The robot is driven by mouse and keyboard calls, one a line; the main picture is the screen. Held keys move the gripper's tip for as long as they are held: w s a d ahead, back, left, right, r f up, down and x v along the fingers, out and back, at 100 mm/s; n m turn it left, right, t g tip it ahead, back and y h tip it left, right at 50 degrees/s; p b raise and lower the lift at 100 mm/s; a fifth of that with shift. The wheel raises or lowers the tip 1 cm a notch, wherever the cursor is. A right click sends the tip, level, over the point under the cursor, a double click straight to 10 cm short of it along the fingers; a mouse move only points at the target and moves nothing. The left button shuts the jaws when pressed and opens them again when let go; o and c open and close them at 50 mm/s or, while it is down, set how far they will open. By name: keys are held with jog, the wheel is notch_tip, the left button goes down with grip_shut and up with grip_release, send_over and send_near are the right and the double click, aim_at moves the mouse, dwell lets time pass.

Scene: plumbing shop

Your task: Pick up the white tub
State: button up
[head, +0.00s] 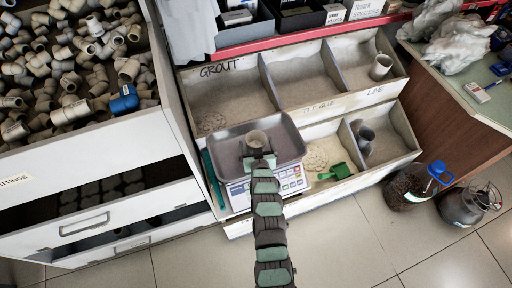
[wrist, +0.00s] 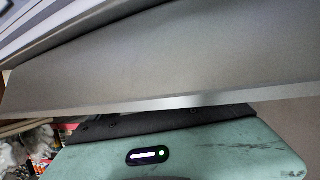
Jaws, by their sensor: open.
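My gripper (head: 259,158) is open at the near side of the tub, low over the pan. The fingers partly hide the tub's lower part, and I cannot tell whether they touch it. In the wrist view, a broad grey surface fills the upper part and the green body of my gripper (wrist: 180,155) fills the bottom. The tub does not show there.
Bins of powder surround the scale (head: 292,180); one holds a pale cup (head: 381,66), another a grey cup (head: 364,134). A green scoop (head: 336,172) lies right of the scale. A drawer cabinet of pipe fittings (head: 90,135) stands left. Jugs (head: 410,187) stand on the floor.

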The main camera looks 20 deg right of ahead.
jog(key=shift+w+d+f, duration=0.1)
jog(key=shift+w+f, duration=0.1)
jog(key=shift+w, duration=0.3)
jog(key=shift+s, duration=0.1)
jog(key=shift+c, duration=0.3)
jog(key=c, duration=1.4)
jog(key=shift+r, duration=0.15)
